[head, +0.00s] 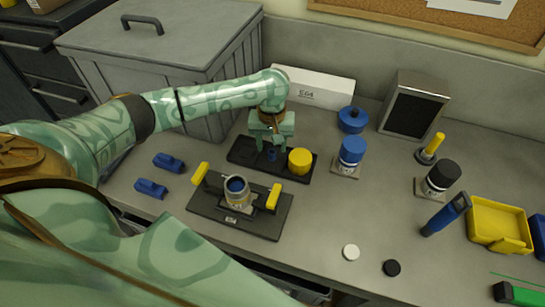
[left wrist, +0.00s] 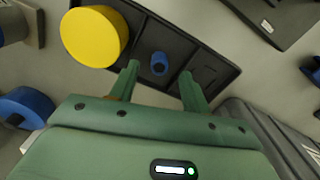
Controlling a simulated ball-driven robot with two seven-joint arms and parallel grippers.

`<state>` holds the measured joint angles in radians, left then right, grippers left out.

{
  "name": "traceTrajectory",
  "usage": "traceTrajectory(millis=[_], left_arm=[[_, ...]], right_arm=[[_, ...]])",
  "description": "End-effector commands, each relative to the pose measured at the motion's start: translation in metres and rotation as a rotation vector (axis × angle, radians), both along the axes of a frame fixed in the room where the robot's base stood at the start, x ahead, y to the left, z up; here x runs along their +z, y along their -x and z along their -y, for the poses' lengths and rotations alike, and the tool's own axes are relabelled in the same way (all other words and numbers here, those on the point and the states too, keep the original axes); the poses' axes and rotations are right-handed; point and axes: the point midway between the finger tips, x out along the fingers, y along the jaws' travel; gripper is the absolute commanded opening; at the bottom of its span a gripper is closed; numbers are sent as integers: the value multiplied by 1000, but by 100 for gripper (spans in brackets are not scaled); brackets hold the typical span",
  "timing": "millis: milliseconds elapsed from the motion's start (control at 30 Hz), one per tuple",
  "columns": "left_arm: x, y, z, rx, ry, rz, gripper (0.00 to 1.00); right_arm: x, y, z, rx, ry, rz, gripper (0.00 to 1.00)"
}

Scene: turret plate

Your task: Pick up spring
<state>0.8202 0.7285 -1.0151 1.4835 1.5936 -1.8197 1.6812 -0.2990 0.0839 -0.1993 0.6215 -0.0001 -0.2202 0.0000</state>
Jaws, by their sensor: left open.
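A small blue piece, seemingly the spring (head: 272,155), stands in the middle compartment of a black tray (head: 240,155). It also shows in the left wrist view (left wrist: 159,63), in a dark compartment of the tray (left wrist: 212,68). My left gripper (head: 271,146) is open above it, fingers pointing down. In the left wrist view the gripper's fingertips (left wrist: 161,70) lie on either side of the blue piece, with gaps on both sides. No contact is visible. My right gripper is out of view.
A yellow round cap (head: 300,161) sits in the tray's right end, close to my left gripper. A black fixture plate (head: 262,222) with yellow-handled clamps and a metal cup (head: 237,191) is in front. Blue-topped items (head: 353,151) stand right.

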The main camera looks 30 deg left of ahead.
Motion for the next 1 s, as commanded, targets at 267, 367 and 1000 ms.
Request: traceTrajectory(millis=[267, 367, 1000], left_arm=[[-18, 0, 1, -3, 0, 1, 47], [-18, 0, 1, -2, 0, 1, 34], [2, 0, 1, 0, 1, 3, 0]], right_arm=[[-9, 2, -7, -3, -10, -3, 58], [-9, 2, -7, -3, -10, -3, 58], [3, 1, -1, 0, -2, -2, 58]])
